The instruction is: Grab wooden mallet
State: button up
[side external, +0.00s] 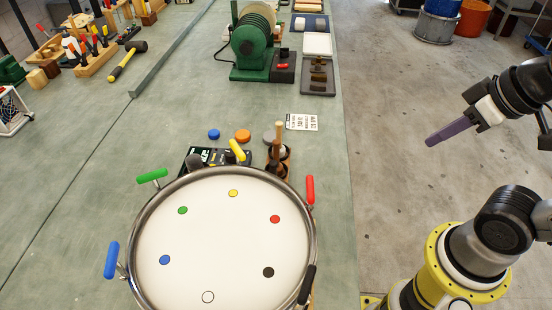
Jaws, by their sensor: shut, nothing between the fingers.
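An upright light-wood handle (278,138) stands behind the drum, at its upper right rim, among dark round parts. It may be the wooden mallet; its lower end is hidden, and I cannot make out a mallet head. A hammer with a yellow handle and black head (138,47) lies far off on the left part of the bench. My gripper (431,142) is at the right, over the floor beyond the bench edge, with its purple fingers shut and empty. It is well to the right of the wooden handle and touches nothing.
A round drum (218,270) with coloured dots and coloured grips around its rim fills the front of the bench. A green machine (253,45) stands farther back. Tool racks (97,57) stand at the left.

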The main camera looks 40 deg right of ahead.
jog(key=o, duration=0.8)
jog(key=w+a+r+m+g, duration=0.25)
jog(key=w+r+m, duration=0.8)
jog(key=m, duration=0.55)
jog(key=m+g, duration=0.3)
jog(key=m, duration=0.1)
send_over(277, 152)
jog(key=d, duration=0.1)
notch_tip(277, 152, down, 14)
jog(key=f, duration=0.7)
jog(key=shift+w+d+f, duration=0.15)
jog(key=shift+w+f, duration=0.15)
jog(key=shift+w, duration=0.05)
jog(key=shift+a+f, duration=0.2)
jog(key=shift+f, duration=1.25)
jog(key=shift+a+f, duration=0.15)
jog(key=shift+f, duration=1.25)
